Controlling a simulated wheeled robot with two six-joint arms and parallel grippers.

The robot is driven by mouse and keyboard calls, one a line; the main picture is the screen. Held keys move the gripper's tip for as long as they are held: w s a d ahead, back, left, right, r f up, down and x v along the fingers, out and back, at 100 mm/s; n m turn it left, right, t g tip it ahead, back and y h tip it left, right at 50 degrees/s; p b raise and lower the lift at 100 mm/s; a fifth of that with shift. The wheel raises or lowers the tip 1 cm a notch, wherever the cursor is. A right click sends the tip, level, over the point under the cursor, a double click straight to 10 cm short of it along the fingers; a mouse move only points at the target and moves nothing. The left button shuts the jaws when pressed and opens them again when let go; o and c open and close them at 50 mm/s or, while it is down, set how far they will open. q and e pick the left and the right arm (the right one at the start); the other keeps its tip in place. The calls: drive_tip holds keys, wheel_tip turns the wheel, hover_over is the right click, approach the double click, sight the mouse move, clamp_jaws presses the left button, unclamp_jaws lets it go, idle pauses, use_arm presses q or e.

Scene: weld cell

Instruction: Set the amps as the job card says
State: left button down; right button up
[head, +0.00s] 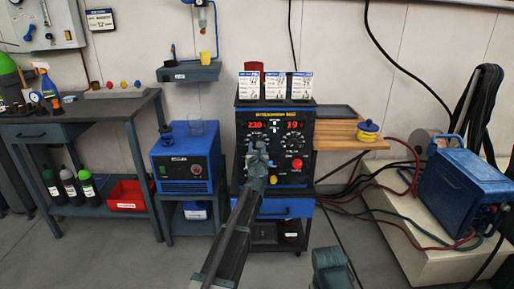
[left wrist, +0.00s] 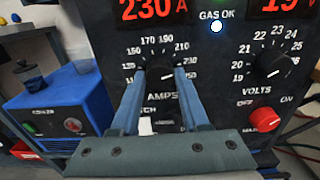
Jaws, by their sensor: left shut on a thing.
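The welding machine (head: 240,150) stands in the middle of the head view, with its lit panel facing me. In the left wrist view the amps display (left wrist: 150,9) reads 230 A. The amps knob (left wrist: 160,76) sits below it, inside a ring of numbers. My left gripper (head: 257,147) is shut on this knob, one blue finger on each side. Three white cards (head: 275,86) stand on top of the machine; their print is too small to read surely. My right arm's end (head: 330,268) shows at the bottom edge; its jaws cannot be made out.
The volts knob (left wrist: 271,61) and a red switch knob (left wrist: 264,119) are close on the right. A blue cooler (head: 186,162) stands left of the machine.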

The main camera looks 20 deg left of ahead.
use_arm(q)
drive_tip(key=shift+s, duration=0.1)
drive_tip(key=shift+c, duration=2)
unclamp_jaws()
drive_tip(key=v, duration=1.3)
drive_tip(key=shift+s+d, duration=0.15)
drive_tip(key=shift+s, duration=0.2)
